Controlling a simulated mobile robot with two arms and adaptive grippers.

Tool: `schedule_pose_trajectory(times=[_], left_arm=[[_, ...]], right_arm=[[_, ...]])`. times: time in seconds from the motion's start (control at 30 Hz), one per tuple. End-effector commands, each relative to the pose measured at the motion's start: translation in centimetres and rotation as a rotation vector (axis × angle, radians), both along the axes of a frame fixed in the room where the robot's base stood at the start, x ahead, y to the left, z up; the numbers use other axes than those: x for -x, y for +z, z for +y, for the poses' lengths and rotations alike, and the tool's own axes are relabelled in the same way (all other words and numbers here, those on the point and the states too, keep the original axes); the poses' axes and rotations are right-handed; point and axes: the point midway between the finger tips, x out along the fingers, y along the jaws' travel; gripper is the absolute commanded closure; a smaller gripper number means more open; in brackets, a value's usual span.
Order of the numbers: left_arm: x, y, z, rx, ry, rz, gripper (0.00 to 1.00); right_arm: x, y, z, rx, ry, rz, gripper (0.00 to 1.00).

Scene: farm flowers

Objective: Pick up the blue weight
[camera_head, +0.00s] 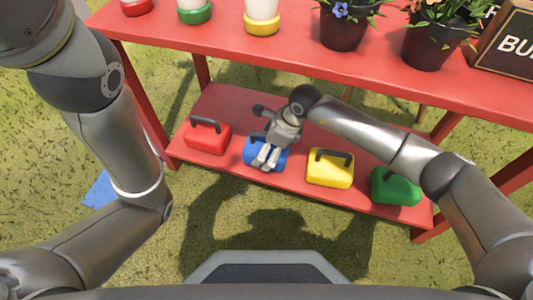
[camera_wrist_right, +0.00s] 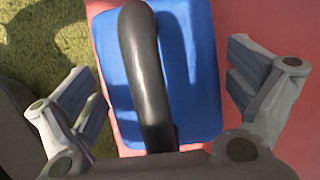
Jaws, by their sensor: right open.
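The blue weight (camera_head: 251,158) is a rounded block with a black handle, on the red lower shelf between the red and yellow weights. In the head view my right gripper (camera_head: 267,155) covers much of it. In the right wrist view the blue weight (camera_wrist_right: 190,70) and its black handle (camera_wrist_right: 145,75) lie between my open right fingers (camera_wrist_right: 160,105). The fingers stand apart from the handle on both sides. Of my left arm only links show at the left; its gripper is out of view.
The red weight (camera_head: 207,139), yellow weight (camera_head: 329,174) and green weight (camera_head: 396,189) stand on the same lower shelf (camera_head: 228,101). The red upper shelf (camera_head: 210,38) overhangs behind with flower pots (camera_head: 343,27), jars and a sign (camera_head: 508,43). Grass lies in front.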

Motion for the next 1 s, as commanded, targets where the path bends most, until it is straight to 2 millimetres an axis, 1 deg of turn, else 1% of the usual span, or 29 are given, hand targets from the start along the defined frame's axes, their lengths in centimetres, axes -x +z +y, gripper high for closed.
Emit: schedule_pose_trajectory(times=[0.03, 0.27, 0.3, 0.9, 0.97, 1.0], left_arm=[[0.01, -0.26, -0.01, 0.0, 0.0, 0.0, 0.6], [0.0, -0.16, -0.02, -0.001, 0.0, 0.0, 0.6], [0.01, -0.17, -0.02, -0.001, 0.0, 0.0, 0.6], [0.03, -0.18, -0.03, -0.001, 0.0, -0.001, 0.6], [0.03, -0.18, -0.03, -0.001, 0.0, -0.001, 0.6], [0.04, -0.14, -0.03, -0.001, 0.0, -0.001, 0.6]], right_arm=[[-0.05, -0.27, 0.09, -0.001, 0.0, -0.001, 0.0], [-0.07, -0.22, 0.12, -0.001, 0.0, -0.001, 0.0], [-0.07, -0.22, 0.12, -0.001, 0.0, -0.001, 0.01], [-0.02, -0.25, 0.11, 0.0, -0.001, 0.0, 0.78], [-0.02, -0.25, 0.11, 0.0, -0.001, 0.0, 0.86], [-0.22, 0.19, 0.3, -0.008, 0.001, -0.006, 0.87]])
